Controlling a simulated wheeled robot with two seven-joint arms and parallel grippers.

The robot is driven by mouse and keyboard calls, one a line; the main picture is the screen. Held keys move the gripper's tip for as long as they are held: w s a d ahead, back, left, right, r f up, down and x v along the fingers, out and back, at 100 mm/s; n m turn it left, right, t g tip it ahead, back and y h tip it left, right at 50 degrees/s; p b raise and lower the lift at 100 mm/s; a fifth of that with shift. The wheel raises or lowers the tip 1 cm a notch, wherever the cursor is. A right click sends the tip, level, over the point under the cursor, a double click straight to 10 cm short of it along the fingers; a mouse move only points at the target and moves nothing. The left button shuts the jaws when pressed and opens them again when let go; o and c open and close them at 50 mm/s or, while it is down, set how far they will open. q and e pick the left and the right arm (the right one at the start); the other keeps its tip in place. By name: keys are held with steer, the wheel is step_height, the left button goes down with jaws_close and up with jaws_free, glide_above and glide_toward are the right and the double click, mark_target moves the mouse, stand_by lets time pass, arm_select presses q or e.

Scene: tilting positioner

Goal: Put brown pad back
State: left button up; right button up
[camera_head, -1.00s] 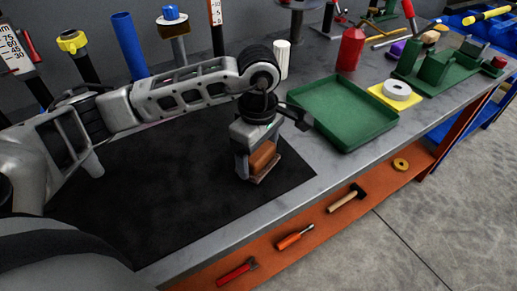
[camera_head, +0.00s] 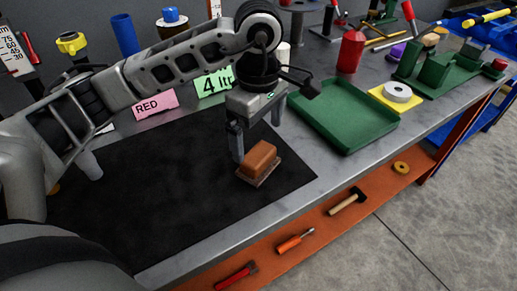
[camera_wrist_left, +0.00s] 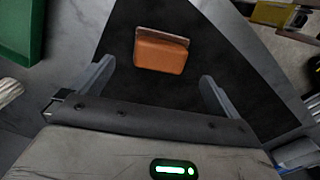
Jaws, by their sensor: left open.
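The brown pad (camera_head: 259,160) is a small block with a thin plate-like base. It lies on the black mat (camera_head: 150,205) near the mat's right end. My left gripper (camera_head: 255,143) is open and raised above and just behind the pad, apart from it. In the left wrist view the pad (camera_wrist_left: 161,52) lies beyond and between the two spread fingers (camera_wrist_left: 158,85), with nothing between them. My right gripper is not in view.
An empty green tray (camera_head: 345,112) stands right of the mat. A pink RED card (camera_head: 155,103) and a green card (camera_head: 213,83) stand behind it. A yellow pad with a white ring (camera_head: 397,92) and a red bottle (camera_head: 351,52) stand farther right. Tools lie on the orange lower shelf (camera_head: 320,222).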

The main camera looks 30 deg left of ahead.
mark_target(258, 153)
arm_select(q)
step_height(258, 153, up, 5)
steer(key=shift+r, duration=0.2)
stand_by(0.6)
